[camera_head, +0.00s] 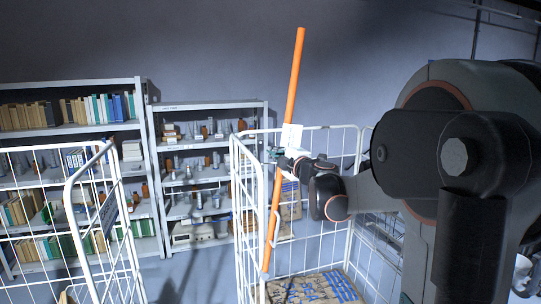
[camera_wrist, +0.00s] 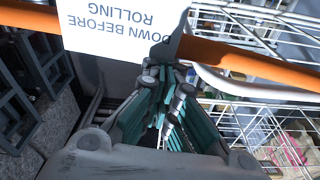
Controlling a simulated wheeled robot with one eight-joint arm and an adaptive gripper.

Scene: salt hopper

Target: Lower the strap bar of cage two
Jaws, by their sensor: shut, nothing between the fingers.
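The orange strap bar (camera_head: 294,80) stands nearly upright, its top leaning slightly right, at the front of the white wire cage (camera_head: 341,127) on the right. No cage number is readable. A white label (camera_head: 291,137) hangs on the bar; in the wrist view the label (camera_wrist: 115,22) reads "down before rolling" upside down. My gripper (camera_head: 277,155) is beside the bar, around its middle. In the wrist view my gripper's teal fingers (camera_wrist: 165,108) are shut and empty, just below the bar (camera_wrist: 255,64). I cannot tell whether they touch it.
A second white wire cage (camera_head: 118,190) stands at the left. Shelves (camera_head: 142,165) with books and bottles line the back wall. Printed sacks or boxes (camera_head: 318,289) lie in the right cage. A gap of floor (camera_head: 190,270) separates the cages.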

